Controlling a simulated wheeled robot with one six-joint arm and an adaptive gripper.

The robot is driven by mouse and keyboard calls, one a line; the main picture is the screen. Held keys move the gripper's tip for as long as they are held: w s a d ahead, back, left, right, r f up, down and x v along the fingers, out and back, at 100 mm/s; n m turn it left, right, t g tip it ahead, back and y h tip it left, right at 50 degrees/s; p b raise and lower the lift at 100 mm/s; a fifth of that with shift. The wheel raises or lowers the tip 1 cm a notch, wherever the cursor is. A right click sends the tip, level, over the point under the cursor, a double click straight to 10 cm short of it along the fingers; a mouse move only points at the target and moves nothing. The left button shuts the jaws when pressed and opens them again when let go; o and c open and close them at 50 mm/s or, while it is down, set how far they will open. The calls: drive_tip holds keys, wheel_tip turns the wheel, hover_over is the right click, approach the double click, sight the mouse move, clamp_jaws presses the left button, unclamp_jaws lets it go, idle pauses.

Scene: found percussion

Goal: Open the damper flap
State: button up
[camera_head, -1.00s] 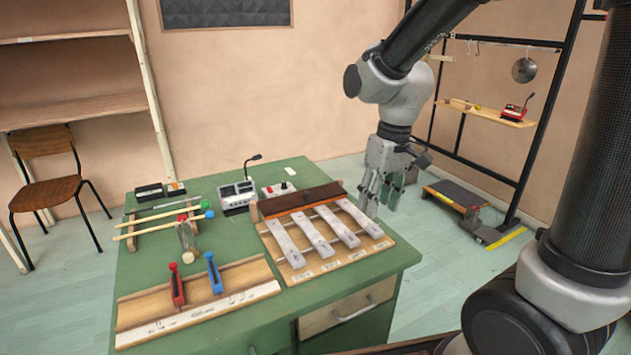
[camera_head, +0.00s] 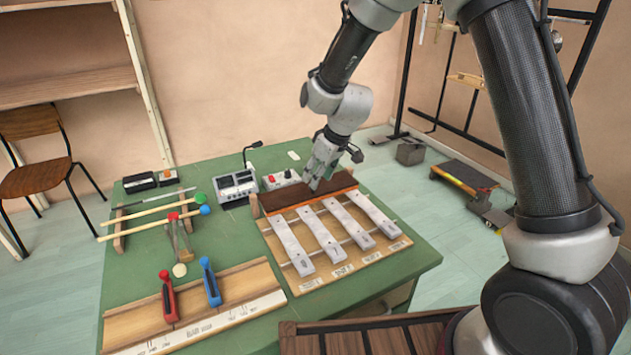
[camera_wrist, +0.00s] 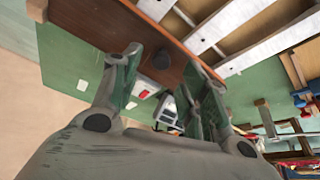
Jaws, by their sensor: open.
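The damper flap (camera_head: 282,197) is a long dark reddish-brown board along the back of a set of silver metal bars (camera_head: 323,236) on a wooden frame. It lies flat behind the bars. My gripper (camera_head: 314,184) is at the back edge of the flap, right of its middle, with its fingers pointing down. In the wrist view my gripper (camera_wrist: 166,70) has its two fingers apart and nothing is seen held. The brown flap (camera_wrist: 98,20) runs across that view, passing beyond the fingertips. I cannot tell whether a finger touches it.
Mallets (camera_head: 160,226) lie to the left. Red and blue handles (camera_head: 211,282) stand on a wooden board in front.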

drive_tip(key=shift+x, duration=1.75)
clamp_jaws()
